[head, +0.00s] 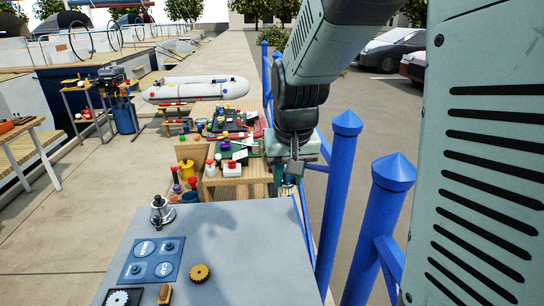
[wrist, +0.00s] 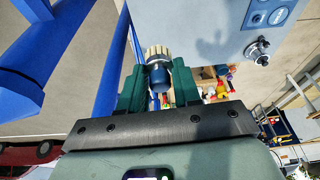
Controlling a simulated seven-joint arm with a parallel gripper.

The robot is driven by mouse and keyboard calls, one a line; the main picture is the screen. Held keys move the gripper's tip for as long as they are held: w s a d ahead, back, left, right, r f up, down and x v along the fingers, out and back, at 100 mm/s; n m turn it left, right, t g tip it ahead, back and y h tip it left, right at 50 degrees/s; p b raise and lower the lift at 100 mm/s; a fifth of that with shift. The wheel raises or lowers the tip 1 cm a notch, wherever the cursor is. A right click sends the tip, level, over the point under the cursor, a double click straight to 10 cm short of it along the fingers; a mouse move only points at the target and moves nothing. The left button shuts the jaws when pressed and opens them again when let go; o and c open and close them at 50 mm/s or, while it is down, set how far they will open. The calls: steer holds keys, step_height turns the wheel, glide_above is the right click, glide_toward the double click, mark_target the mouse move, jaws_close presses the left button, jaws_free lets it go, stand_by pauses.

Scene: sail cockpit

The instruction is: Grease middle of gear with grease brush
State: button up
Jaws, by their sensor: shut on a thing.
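My gripper (wrist: 158,82) is shut on the grease brush (wrist: 158,72), which has a dark blue body and a cream, bristle-like end pointing away from the jaws. In the head view, my gripper (head: 288,182) hangs past the far right corner of the grey table; the brush is too small there to make out clearly. A brass-coloured gear (head: 200,273) lies flat on the grey table (head: 235,235), well apart from my gripper.
A blue panel (head: 152,260), a metal winch (head: 162,213) and a small wooden block (head: 165,294) are on the table's left part. Blue posts (head: 343,200) stand along the right side. A cluttered wooden bench (head: 235,185) stands behind. The table's middle and right are clear.

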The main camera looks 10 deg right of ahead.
steer(key=a+f+n, duration=0.1)
steer(key=a+f, duration=0.3)
steer(key=a, duration=0.4)
steer(key=a+f+n+y, duration=0.15)
steer(key=a+f, duration=0.25)
steer(key=a, duration=0.5)
steer(key=a+f+n+h, duration=0.1)
steer(key=a+f+n, duration=0.15)
steer(key=a, duration=0.55)
steer(key=s+a+f+n+g+y, duration=0.1)
steer(key=s+a+f+n, duration=0.1)
steer(key=s+a+f, duration=0.65)
steer(key=s+a+f+n+y, duration=0.15)
steer(key=s+a+f, duration=0.35)
steer(key=a, duration=0.6)
steer(key=shift+h, duration=0.5)
steer(key=shift+s+d+f, duration=0.1)
steer(key=shift+f, duration=1.25)
steer(key=shift+s+d+f, duration=0.1)
steer(key=shift+f, duration=1.2)
steer(key=shift+f, duration=0.55)
step_height(320, 180, up, 7)
